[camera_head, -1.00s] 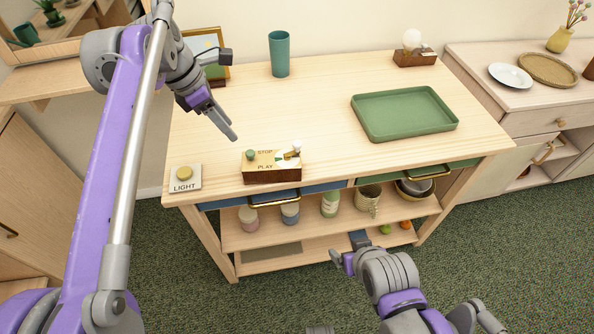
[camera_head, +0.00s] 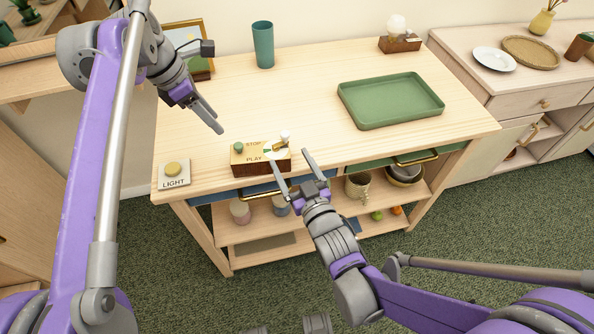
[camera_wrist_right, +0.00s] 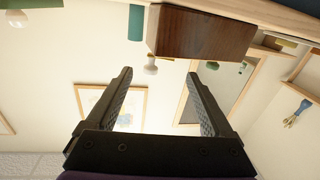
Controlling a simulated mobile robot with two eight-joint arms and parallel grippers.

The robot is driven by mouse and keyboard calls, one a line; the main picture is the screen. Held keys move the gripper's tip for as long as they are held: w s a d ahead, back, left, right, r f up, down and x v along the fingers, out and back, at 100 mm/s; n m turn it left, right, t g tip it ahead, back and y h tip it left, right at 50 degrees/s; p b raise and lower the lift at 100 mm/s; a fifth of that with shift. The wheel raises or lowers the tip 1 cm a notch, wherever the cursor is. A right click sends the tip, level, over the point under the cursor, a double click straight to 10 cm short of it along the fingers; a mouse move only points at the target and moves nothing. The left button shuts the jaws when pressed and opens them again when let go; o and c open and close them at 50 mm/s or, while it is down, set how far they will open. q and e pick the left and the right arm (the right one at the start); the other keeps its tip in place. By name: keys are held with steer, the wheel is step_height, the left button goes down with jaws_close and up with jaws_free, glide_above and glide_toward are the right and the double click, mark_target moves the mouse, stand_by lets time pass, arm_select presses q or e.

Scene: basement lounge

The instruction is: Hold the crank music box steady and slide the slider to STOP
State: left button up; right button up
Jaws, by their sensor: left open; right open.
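The crank music box (camera_head: 262,168) is a small dark-brown wooden box with a gold top lettered STOP and PLAY. It sits near the table's front edge. A green knob (camera_head: 238,147) stands on its left part, beside the lettering, and a white knob (camera_head: 285,137) on its right. My left gripper (camera_head: 219,130) points down toward the table, behind and left of the box, apart from it; its fingers overlap in this view. My right gripper (camera_head: 292,161) is open and empty at the box's front right corner. The right wrist view shows the box's brown side (camera_wrist_right: 202,32) beyond the fingers.
A LIGHT button plate (camera_head: 174,174) lies left of the box. A green tray (camera_head: 390,101) is at the right, a teal cup (camera_head: 263,45) and a bulb on a wooden base (camera_head: 400,43) at the back. The table's middle is clear. Drawer handles protrude at the front.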

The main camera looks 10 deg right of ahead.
mark_target(280, 142)
steer(key=w, duration=0.2)
steer(key=w+a, duration=0.1)
steer(key=w, duration=0.4)
steer(key=shift+w+a, duration=0.2)
steer(key=shift+w, duration=0.15)
